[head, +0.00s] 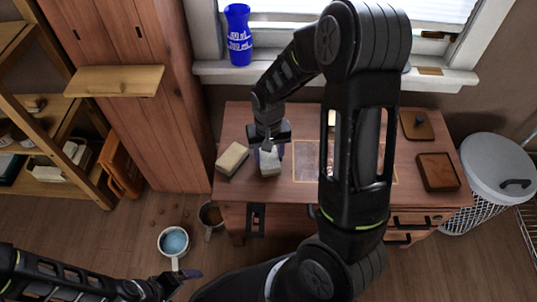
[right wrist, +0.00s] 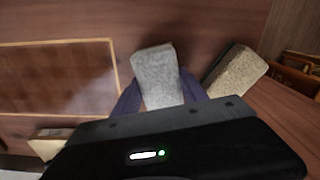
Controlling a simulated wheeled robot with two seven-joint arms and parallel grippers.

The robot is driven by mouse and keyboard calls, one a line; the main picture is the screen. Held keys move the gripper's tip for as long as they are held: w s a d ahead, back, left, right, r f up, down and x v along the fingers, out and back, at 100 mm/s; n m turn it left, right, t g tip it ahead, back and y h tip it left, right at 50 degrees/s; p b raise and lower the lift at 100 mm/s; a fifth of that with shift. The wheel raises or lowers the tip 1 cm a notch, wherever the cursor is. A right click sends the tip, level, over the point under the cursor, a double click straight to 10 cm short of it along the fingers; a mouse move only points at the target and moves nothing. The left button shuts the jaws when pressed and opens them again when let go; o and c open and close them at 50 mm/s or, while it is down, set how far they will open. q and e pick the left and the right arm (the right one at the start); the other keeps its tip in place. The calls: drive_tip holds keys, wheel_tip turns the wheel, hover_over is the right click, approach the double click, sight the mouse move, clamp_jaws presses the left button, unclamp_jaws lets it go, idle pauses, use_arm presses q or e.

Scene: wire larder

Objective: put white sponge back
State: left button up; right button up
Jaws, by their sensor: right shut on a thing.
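The white sponge (head: 270,162) is a pale grey-white block at the left of the wooden desk. My right gripper (head: 267,146) points down at it and is shut on it. In the right wrist view the white sponge (right wrist: 157,76) sits between the purple fingers. I cannot tell whether it touches the desk top. A tan sponge (head: 232,158) with a dark underside lies just left of it, and it also shows in the right wrist view (right wrist: 236,80). My left gripper (head: 182,281) is low at the bottom left, away from the desk; its jaws are unclear.
The desk (head: 233,121) has a pale outlined rectangle (head: 305,160) right of the sponge, partly behind my right arm. A brown tray (head: 438,171) and a dark-knobbed board (head: 416,125) are at right. A blue cup (head: 238,35) stands on the sill. Mugs stand on the floor.

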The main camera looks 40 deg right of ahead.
sight(268, 155)
drive_tip(key=shift+f+b, duration=0.45)
drive_tip(key=shift+f, duration=0.25)
drive_tip(key=o, duration=1.3)
drive_tip(key=shift+r, duration=0.1)
wheel_tip(268, 155, up, 8)
drive_tip(key=shift+f+p, duration=0.1)
drive_tip(key=shift+p, duration=1)
